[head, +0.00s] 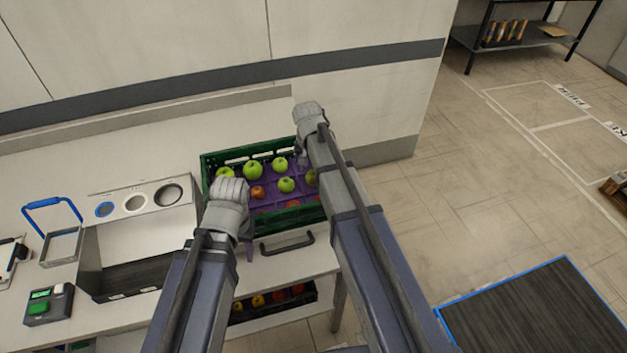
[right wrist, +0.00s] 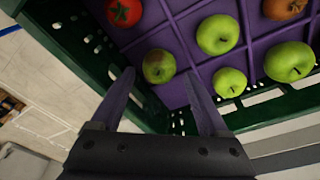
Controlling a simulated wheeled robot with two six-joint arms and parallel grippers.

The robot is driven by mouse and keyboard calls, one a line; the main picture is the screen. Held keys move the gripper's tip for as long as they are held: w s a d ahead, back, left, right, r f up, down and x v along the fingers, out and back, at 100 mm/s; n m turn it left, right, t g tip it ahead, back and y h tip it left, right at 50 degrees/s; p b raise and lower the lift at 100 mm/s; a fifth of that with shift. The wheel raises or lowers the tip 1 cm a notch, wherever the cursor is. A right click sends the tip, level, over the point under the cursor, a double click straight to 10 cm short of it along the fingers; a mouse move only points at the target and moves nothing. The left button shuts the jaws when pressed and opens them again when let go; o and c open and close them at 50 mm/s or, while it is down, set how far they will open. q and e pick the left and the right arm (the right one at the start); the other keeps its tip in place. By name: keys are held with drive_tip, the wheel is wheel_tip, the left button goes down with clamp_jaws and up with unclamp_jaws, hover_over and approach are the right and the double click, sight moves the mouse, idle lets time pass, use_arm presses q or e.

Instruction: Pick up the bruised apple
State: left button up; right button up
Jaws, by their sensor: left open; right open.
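A green apple with a reddish-brown patch (right wrist: 158,66) sits in the purple divided insert of a dark green crate (right wrist: 68,42). In the head view this apple (head: 311,177) is at the crate's right side, partly hidden by my right arm. A brownish-orange fruit (right wrist: 285,8) lies further in; which of the two is the bruised apple I cannot tell for certain. My right gripper (right wrist: 159,76) is open and empty, its fingertips at the crate's rim, either side of the patched apple in the picture. My left gripper (head: 249,247) is open at the crate's front left.
Several plain green apples (head: 252,169) and a red tomato (right wrist: 124,12) share the crate. A grey box with round holes (head: 137,203), a blue-handled basket (head: 62,245) and a green-button box (head: 48,304) stand left on the counter. A wall is behind; open floor lies right.

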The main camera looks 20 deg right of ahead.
sight(313, 174)
drive_tip(key=f+b, duration=0.2)
drive_tip(key=f, duration=0.1)
drive_tip(key=w+f+b, duration=0.1)
drive_tip(key=b, duration=0.1)
drive_tip(key=shift+d+f, duration=0.35)
drive_tip(key=shift+r, duration=0.1)
drive_tip(key=c, duration=1.1)
drive_tip(key=shift+r, duration=0.1)
wheel_tip(313, 174, up, 10)
drive_tip(key=p, duration=1)
drive_tip(key=shift+c, duration=0.2)
drive_tip(key=shift+s, duration=0.15)
